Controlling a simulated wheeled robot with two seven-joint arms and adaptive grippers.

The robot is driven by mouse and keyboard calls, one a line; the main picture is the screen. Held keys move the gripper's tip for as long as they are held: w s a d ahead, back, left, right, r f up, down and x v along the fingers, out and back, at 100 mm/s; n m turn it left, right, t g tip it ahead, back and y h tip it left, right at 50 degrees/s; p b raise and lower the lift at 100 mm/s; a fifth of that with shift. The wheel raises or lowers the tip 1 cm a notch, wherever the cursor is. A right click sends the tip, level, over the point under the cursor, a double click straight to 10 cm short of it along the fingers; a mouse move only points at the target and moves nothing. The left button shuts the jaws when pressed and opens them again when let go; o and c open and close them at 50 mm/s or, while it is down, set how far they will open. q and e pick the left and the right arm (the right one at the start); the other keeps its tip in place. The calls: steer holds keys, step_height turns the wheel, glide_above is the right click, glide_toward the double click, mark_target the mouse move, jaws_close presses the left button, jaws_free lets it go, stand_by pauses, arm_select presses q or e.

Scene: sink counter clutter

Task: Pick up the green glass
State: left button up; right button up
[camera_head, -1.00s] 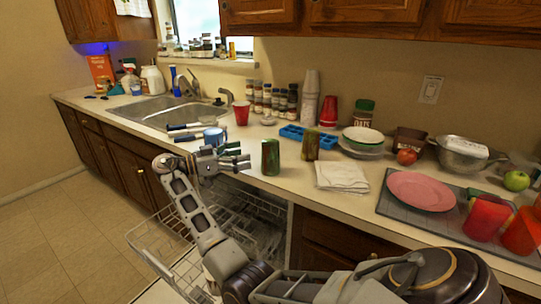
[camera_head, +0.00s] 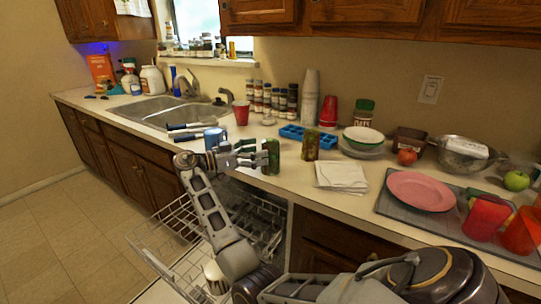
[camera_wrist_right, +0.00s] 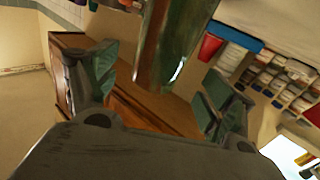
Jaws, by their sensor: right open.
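A green glass (camera_head: 272,158) with brownish patches stands upright near the counter's front edge. It also shows in the right wrist view (camera_wrist_right: 178,42), large and tilted by the camera's angle, between the two finger pads. My right gripper (camera_head: 254,154) is open, just left of the glass, with its fingers pointing at it. I cannot tell whether the fingers touch it. A second, similar green-brown glass (camera_head: 310,146) stands a little behind and to the right. My left gripper is not in view.
A blue tray (camera_head: 291,131) lies behind the glasses, and a folded white cloth (camera_head: 341,176) lies to the right. The dishwasher rack (camera_head: 165,240) is pulled out below the counter.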

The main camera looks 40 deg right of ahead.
mark_target(270, 145)
steer(key=shift+x, duration=2.3)
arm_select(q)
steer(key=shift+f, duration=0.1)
arm_select(e)
steer(key=c, duration=1.3)
steer(key=shift+o, duration=0.2)
steer(key=shift+r, duration=0.75)
step_height(270, 145, up, 8)
steer(key=shift+f+p, duration=0.15)
steer(key=shift+p, duration=0.3)
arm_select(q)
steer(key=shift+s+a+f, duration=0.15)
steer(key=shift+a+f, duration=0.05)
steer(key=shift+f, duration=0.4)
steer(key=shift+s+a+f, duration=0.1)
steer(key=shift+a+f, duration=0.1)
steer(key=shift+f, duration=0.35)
arm_select(e)
steer(key=shift+s+r, duration=0.1)
steer(key=shift+r, duration=0.3)
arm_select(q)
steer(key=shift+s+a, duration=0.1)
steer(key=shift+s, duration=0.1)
arm_select(e)
steer(key=shift+d, duration=0.1)
